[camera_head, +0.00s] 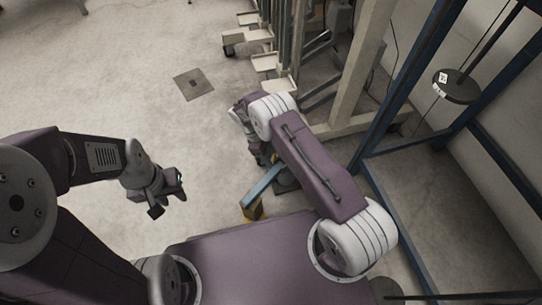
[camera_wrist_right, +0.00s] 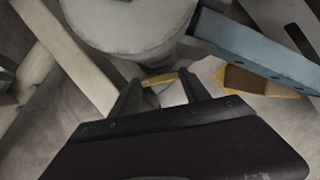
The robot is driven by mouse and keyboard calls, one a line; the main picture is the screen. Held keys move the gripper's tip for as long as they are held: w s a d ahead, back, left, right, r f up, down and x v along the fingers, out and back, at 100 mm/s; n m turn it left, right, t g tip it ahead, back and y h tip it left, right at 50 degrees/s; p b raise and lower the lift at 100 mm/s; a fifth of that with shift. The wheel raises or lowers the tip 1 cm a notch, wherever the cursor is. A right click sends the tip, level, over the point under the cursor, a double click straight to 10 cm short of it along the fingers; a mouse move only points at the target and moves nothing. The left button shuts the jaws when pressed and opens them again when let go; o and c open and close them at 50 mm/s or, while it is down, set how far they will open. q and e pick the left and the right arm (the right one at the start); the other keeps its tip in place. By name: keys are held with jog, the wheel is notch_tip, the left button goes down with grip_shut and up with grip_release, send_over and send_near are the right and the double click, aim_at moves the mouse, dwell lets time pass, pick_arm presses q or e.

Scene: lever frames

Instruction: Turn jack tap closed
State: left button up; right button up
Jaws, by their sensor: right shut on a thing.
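The jack is partly in view below my right forearm. Its blue bar (camera_head: 262,186) and yellow end (camera_head: 253,210) stick out toward my base. In the right wrist view the blue bar (camera_wrist_right: 262,55) runs across the upper right, beside a pale round part (camera_wrist_right: 130,22). A small yellow piece (camera_wrist_right: 161,79), apparently the jack's tap, lies between the fingertips of my right gripper (camera_wrist_right: 163,90), which is shut on it. In the head view the right gripper (camera_head: 262,157) is partly hidden by its arm. My left gripper (camera_head: 170,196) is open and empty over bare floor.
A blue metal frame (camera_head: 365,170) and a beige post (camera_head: 357,75) stand to the right of the jack. A rack with pale shelves (camera_head: 265,62) stands beyond my right arm. A dark round weight (camera_head: 457,86) is at the upper right. The floor at left is clear around a drain plate (camera_head: 194,84).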

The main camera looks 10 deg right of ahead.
jog(key=shift+w+d+m+g+y+b, duration=0.1)
jog(key=shift+m+g+y+b, duration=0.25)
jog(key=shift+m, duration=0.75)
jog(key=shift+w+m+g+y+b, duration=0.1)
jog(key=shift+m+g+y+b, duration=0.2)
jog(key=shift+m, duration=0.8)
jog(key=o, duration=1.1)
